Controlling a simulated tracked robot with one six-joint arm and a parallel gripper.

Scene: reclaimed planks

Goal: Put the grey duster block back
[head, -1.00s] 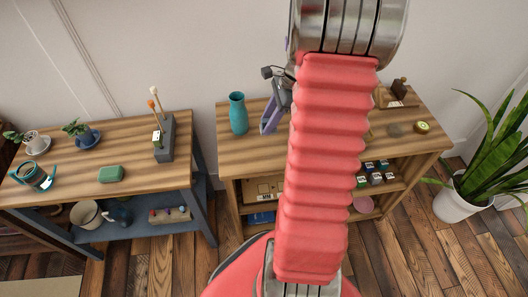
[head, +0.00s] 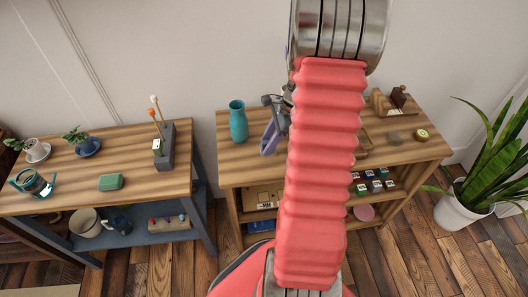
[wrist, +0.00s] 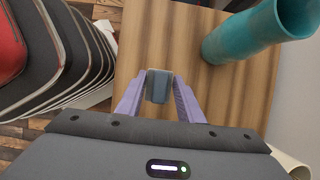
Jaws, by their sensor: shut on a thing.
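The grey duster block (wrist: 159,86) is between the purple fingertips of my gripper (wrist: 160,84) in the wrist view. My gripper is shut on it, over the left part of the striped wooden shelf top (wrist: 215,100). I cannot tell whether the block touches the wood. In the head view my gripper (head: 272,140) is beside the red arm, just right of the teal vase, and the block cannot be made out there.
The teal vase (head: 238,121) stands close to my gripper; it also shows in the wrist view (wrist: 260,28). A left table holds a dark grey stand (head: 165,150) with two sticks, a green block (head: 110,182) and potted plants. A leafy plant (head: 490,160) stands right.

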